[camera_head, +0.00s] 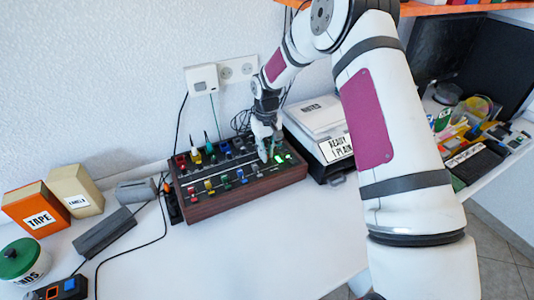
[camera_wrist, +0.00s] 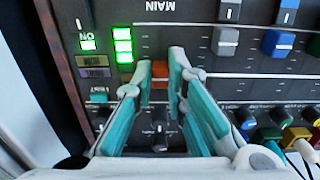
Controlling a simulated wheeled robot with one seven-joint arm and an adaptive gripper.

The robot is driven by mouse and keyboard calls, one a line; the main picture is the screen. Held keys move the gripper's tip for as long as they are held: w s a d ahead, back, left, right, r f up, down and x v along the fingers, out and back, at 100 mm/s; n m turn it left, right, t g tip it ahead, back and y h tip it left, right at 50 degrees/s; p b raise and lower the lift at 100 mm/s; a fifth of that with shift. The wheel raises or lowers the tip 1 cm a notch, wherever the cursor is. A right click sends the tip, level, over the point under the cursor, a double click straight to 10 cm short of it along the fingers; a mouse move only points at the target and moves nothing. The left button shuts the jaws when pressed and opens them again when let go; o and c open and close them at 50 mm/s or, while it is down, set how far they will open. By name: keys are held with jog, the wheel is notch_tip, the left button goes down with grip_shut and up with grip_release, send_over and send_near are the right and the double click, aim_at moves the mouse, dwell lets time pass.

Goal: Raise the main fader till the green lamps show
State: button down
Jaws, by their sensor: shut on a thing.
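The main fader has an orange-red cap (camera_wrist: 160,71), below the MAIN label in the wrist view. My gripper (camera_wrist: 163,84) has its two teal-padded fingers on either side of this cap, shut on it. A column of green lamps (camera_wrist: 123,45) is lit to the left of the fader. A separate green ON lamp (camera_wrist: 88,43) is also lit. In the head view, the wood-sided mixer (camera_head: 250,189) stands on the white table and my gripper (camera_head: 266,156) reaches down to its right part. The fader cap is hidden there.
Other mixer faders (camera_wrist: 227,40) and coloured knobs stand to the right in the wrist view. In the head view, a scale-like box (camera_head: 322,124) is right of the mixer. A grey block (camera_head: 105,231) and black cables lie left. The table front is clear.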

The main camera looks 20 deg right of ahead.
jog(key=c, duration=1.6)
grip_release()
notch_tip(320, 180, up, 12)
jog(key=shift+r, duration=0.1)
jog(key=s+r+t+h+p, duration=0.1)
jog(key=s+r+t, duration=0.1)
jog(key=s+r, duration=1.75)
jog(key=s+m+t+y+p, duration=0.1)
jog(key=s+m+t, duration=0.1)
jog(key=s, duration=1.9)
jog(key=shift+s+d+f, duration=0.15)
jog(key=shift+s+d, duration=0.15)
jog(key=shift+d, duration=0.05)
